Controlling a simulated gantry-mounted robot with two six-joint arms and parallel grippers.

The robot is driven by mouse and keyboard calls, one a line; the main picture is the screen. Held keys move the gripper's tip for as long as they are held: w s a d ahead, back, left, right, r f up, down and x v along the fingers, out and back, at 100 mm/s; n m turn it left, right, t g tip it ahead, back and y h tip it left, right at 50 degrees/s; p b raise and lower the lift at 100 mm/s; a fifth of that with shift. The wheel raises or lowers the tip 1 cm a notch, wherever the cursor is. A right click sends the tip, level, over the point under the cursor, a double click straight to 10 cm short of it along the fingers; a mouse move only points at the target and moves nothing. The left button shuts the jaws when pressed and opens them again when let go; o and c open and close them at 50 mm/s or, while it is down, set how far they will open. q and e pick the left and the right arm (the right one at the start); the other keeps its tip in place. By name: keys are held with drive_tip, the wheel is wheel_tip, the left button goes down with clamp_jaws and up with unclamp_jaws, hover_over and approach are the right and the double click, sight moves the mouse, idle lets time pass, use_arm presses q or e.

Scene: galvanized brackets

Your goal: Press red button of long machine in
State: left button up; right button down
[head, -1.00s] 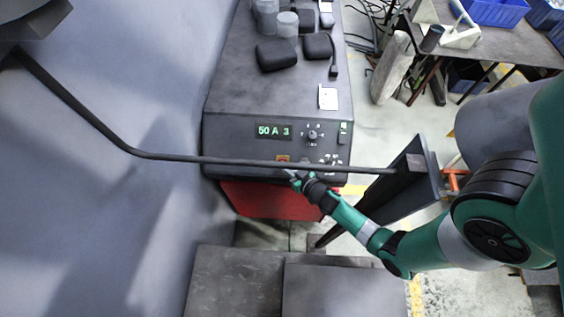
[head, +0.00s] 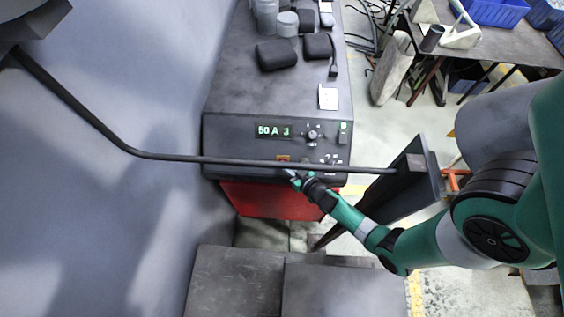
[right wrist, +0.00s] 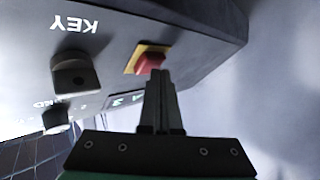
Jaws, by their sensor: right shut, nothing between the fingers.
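The long dark machine (head: 275,95) stands at the top centre of the head view, with its front panel and green display (head: 273,131) facing me. In the right wrist view the red button (right wrist: 149,63) sits on a yellow square on the panel. My right gripper (right wrist: 158,76) is shut and empty, its fingertips at the lower edge of the button; I cannot tell whether they touch. In the head view my right gripper (head: 291,176) is at the lower panel, just below the orange-yellow button mount (head: 283,158). The left gripper is not in view.
A dark bent rod (head: 240,161) crosses in front of the panel, just above my right gripper. Knobs (right wrist: 75,74) sit beside the button. Black pouches (head: 276,54) and cups lie on the machine's top. A workbench (head: 490,50) with blue bins stands at the right.

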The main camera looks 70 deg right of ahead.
drive_tip(key=shift+s+a+r, duration=0.1)
drive_tip(key=shift+a+r, duration=0.2)
drive_tip(key=shift+r, duration=0.1)
drive_tip(key=shift+a+r, duration=0.1)
drive_tip(key=shift+a+r, duration=0.15)
drive_tip(key=shift+r, duration=0.1)
drive_tip(key=a+r, duration=0.1)
drive_tip(key=r, duration=0.1)
drive_tip(key=s+a+r+b, duration=0.1)
drive_tip(key=a+r, duration=0.1)
drive_tip(key=shift+b, duration=0.3)
idle(0.5)
